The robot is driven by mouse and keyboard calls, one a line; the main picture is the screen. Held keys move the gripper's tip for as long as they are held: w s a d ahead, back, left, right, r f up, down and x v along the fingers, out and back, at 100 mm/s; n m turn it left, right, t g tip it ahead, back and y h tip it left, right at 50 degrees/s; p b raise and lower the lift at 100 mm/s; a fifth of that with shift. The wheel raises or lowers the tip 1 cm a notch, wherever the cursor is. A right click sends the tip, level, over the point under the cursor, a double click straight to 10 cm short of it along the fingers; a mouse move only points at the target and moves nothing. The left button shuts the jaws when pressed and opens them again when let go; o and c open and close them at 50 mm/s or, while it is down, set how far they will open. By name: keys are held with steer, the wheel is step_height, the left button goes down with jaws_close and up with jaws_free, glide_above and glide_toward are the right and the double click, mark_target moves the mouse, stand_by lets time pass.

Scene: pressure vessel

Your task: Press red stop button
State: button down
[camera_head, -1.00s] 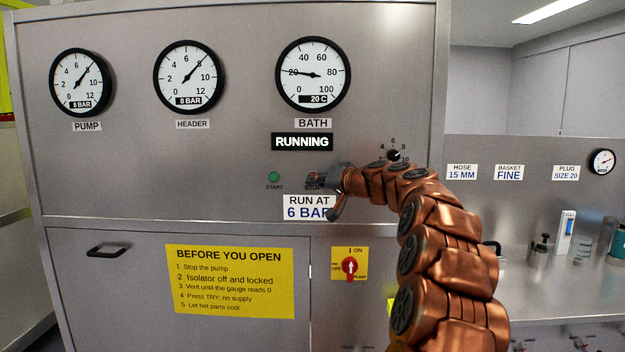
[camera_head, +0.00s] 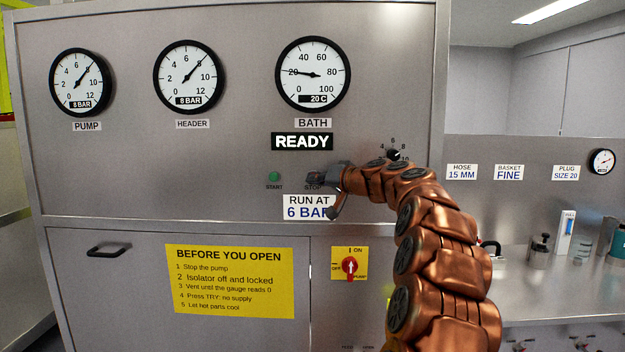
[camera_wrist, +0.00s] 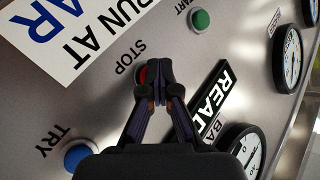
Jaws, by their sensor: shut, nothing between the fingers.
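The red stop button (camera_wrist: 142,77) shows in the wrist view beside the STOP label, partly hidden behind my fingertips. In the head view my gripper hides it. My gripper (camera_wrist: 153,70) is shut and empty, its tips at the button; I cannot tell whether they still touch it. In the head view my gripper (camera_head: 316,180) is at the panel just above the STOP label. The display (camera_head: 302,142) reads READY.
The green START button (camera_head: 274,176) is left of my gripper. The blue TRY button (camera_wrist: 78,156) is on the other side of STOP. A RUN AT 6 BAR label (camera_head: 305,206) is below. The red isolator switch (camera_head: 350,267) points to ON. PUMP (camera_head: 80,82) and HEADER (camera_head: 188,77) gauges read 8 BAR.

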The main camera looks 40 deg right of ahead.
steer(key=shift+s+a+f, duration=0.1)
steer(key=shift+a, duration=0.05)
steer(key=shift+s+a+b, duration=0.15)
steer(key=shift+s+b, duration=0.05)
steer(key=shift+b, duration=0.35)
steer(key=shift+s, duration=0.1)
steer(key=shift+s+a+b, duration=0.85)
steer(key=shift+s+a, duration=0.05)
steer(key=shift+s, duration=0.25)
steer(key=shift+s+a+b, duration=0.85)
steer(key=shift+s+a, duration=0.05)
steer(key=shift+s, duration=0.25)
